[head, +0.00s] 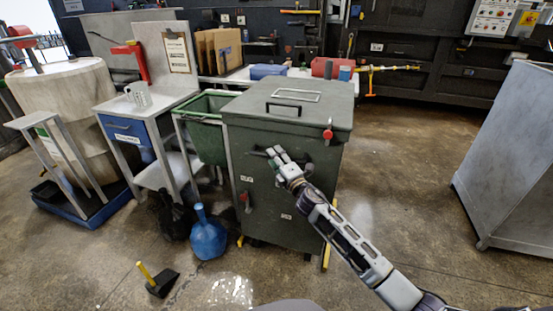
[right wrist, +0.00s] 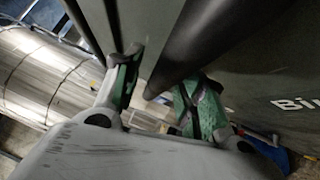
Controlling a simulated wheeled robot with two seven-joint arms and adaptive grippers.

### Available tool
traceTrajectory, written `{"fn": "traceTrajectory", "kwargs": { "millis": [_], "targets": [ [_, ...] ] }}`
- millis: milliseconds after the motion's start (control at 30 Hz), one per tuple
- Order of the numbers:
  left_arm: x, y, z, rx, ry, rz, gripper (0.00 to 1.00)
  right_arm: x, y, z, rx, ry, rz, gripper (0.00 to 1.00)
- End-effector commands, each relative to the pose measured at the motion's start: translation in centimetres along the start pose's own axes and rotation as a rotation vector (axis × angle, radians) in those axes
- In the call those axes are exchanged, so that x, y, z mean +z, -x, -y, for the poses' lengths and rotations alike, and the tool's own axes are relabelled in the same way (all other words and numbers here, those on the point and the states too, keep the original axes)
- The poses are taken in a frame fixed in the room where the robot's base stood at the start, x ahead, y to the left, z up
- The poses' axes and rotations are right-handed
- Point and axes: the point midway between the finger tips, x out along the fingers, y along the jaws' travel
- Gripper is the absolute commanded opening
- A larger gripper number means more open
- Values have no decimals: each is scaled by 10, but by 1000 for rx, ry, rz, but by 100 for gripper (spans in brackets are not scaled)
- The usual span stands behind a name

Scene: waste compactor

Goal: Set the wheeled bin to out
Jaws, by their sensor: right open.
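The wheeled bin (head: 300,190) appears to be the dark green lidded box in the middle of the head view. Letters starting "Bin" show on its face in the right wrist view (right wrist: 255,95). My right gripper (head: 275,155) is at the upper front of this box. In the right wrist view its green-padded fingers (right wrist: 160,88) are open, with a dark bar (right wrist: 200,40) of the box running between them. I cannot tell whether either finger touches the bar. The box's wheels are hard to make out. My left gripper is not in view.
A green open tub (head: 206,125) and a white-topped table (head: 150,103) stand left of the box. A blue jug (head: 208,236), a dark jug and a yellow-handled scraper (head: 158,280) are on the floor. A grey cabinet (head: 510,160) stands right; floor between is clear.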

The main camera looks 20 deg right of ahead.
Motion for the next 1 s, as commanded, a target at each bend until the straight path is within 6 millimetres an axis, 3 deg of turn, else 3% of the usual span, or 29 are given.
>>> {"fn": "traceTrajectory", "kwargs": {
  "millis": [300,600,1000],
  "targets": [
    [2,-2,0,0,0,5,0,0,-1,0,0,0,0,39],
    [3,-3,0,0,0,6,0,0,-1,0,0,0,0,1],
    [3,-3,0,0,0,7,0,-2,-1,0,0,-1,0,0]
  ]
}}
